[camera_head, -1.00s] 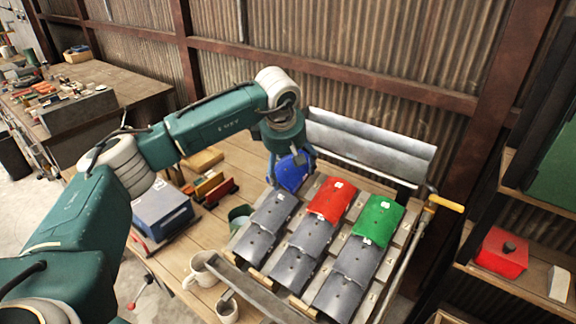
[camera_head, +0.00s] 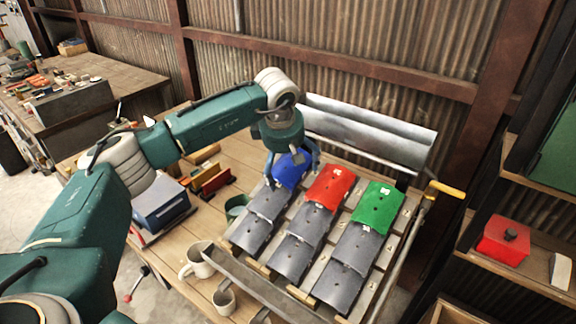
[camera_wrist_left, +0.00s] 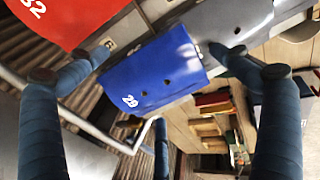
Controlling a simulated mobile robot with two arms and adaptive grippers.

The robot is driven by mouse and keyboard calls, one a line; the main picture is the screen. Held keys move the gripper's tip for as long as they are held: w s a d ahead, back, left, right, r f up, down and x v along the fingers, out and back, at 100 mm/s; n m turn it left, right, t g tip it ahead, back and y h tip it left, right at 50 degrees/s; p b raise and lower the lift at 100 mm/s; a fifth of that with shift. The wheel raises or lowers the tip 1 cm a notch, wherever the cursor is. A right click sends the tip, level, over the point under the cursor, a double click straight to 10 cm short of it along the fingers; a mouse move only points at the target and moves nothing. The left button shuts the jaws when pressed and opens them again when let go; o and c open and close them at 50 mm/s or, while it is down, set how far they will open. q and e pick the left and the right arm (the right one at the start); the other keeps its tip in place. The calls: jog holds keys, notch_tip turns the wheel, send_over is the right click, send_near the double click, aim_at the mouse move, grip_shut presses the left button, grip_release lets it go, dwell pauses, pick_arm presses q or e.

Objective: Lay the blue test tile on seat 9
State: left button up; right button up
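The seat number under the tile is hidden. My right gripper is not in view.
A red tile (camera_head: 330,187), marked 32 in the wrist view, and a green tile (camera_head: 376,206) top the neighbouring columns. Grey tiles lie below. A metal sheet (camera_head: 368,130) stands behind the rack. Mugs (camera_head: 197,261) and a blue box (camera_head: 160,206) are at the left.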

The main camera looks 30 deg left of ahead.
pick_arm(q)
jog(key=v, duration=1.2)
dwell(0.4)
